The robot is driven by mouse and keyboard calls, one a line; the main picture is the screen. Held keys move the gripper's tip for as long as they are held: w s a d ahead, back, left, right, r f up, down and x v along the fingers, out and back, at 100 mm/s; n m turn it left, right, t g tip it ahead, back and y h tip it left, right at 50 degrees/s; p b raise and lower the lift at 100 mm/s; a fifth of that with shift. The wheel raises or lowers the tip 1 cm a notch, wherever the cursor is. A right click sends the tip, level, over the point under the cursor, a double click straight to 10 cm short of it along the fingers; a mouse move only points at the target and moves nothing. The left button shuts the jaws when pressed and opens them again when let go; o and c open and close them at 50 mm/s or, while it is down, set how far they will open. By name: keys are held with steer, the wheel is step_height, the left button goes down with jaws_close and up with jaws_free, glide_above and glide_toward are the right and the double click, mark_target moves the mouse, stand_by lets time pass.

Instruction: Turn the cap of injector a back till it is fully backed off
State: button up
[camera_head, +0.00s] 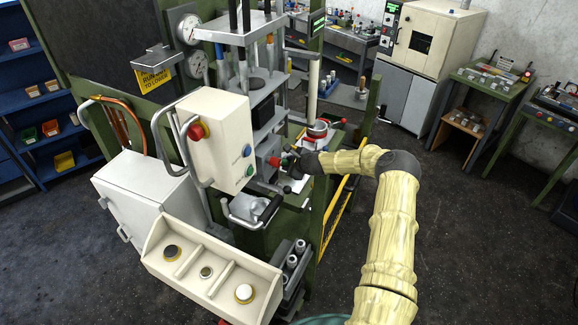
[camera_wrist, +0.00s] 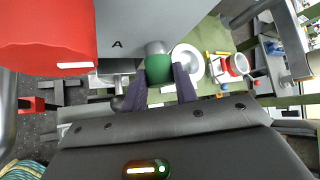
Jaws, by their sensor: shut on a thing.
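The cap (camera_wrist: 158,66) of injector a is green and round, on a short grey neck below a grey block marked "A" (camera_wrist: 150,20) in the wrist view. My gripper (camera_wrist: 159,76) has its two dark fingers on either side of the cap and is shut on it. The cap's thread and how far it is backed off cannot be made out. In the head view my gripper (camera_head: 294,163) reaches the right side of the press, beside a small grey block with red parts. The cap is too small to tell there.
A white dish with a red part (camera_wrist: 236,65) lies to the right. In the head view the control box (camera_head: 221,138) stands left of my gripper, and a yellow rail (camera_head: 338,212) runs below my arm.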

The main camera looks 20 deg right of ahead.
steer(key=b, duration=0.3)
steer(key=shift+f+t, duration=0.3)
steer(key=shift+f, duration=0.05)
steer(key=n+t+b, duration=0.1)
steer(key=b, duration=0.6)
steer(key=n+t+h+b, duration=0.1)
steer(key=t+b, duration=0.1)
steer(key=b, duration=0.6)
steer(key=n+t+h+b, duration=0.1)
steer(key=b, duration=0.7)
steer(key=shift+s+a+f+n+t, duration=0.25)
steer(key=shift+f+n+t, duration=0.05)
steer(key=shift+f+n, duration=0.1)
steer(key=shift+r+n+t+b, duration=0.2)
steer(key=shift+n+t+b, duration=0.1)
steer(key=shift+b, duration=0.8)
steer(key=o, duration=1)
steer(key=shift+r, duration=0.1)
